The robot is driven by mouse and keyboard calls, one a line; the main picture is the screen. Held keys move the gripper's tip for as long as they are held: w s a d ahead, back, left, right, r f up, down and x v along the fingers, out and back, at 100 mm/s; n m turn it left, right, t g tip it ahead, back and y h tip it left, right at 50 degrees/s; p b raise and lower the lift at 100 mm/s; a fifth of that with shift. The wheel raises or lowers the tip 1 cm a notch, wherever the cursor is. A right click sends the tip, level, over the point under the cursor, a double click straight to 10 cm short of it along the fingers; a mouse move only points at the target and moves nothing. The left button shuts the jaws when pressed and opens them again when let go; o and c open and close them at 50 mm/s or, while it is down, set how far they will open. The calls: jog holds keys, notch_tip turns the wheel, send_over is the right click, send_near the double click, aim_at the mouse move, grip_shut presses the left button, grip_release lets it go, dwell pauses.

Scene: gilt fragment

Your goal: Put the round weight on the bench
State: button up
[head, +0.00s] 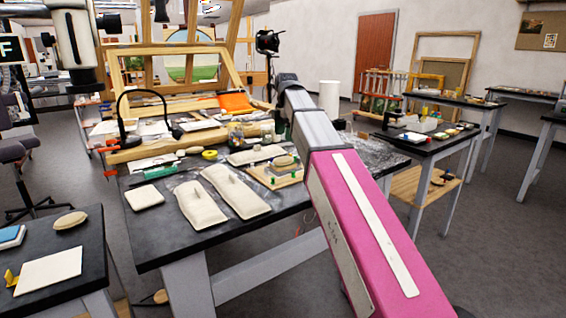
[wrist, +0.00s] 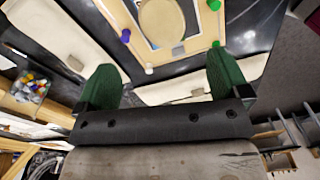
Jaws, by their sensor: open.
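A round beige weight (head: 284,161) rests on a small wooden board (head: 263,176) with green pegs, on the dark bench (head: 285,207). In the wrist view the round weight (wrist: 162,20) lies on the board (wrist: 193,44), near the top edge, beyond my fingertips. My gripper (wrist: 162,75) is open, with its two green fingers wide apart and nothing between them. The gripper is hidden behind my pink arm in the head view. Another rounded beige weight (head: 71,220) lies on the separate dark table at the lower left.
Long beige bags (head: 200,203) and a square one (head: 145,196) lie on the bench beside the board. A black lamp (head: 125,115), jars (head: 250,132) and a yellow tape roll (head: 209,155) stand behind. The bench's front-right strip looks bare.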

aim_at(283, 158)
jog(key=shift+y, duration=0.4)
jog(key=f, duration=0.6)
jog(key=s+f, duration=0.1)
jog(key=f, duration=0.2)
jog(key=shift+a+f, duration=0.25)
jog(key=shift+f, duration=0.05)
jog(key=c, duration=1.3)
jog(key=shift+r, duration=0.1)
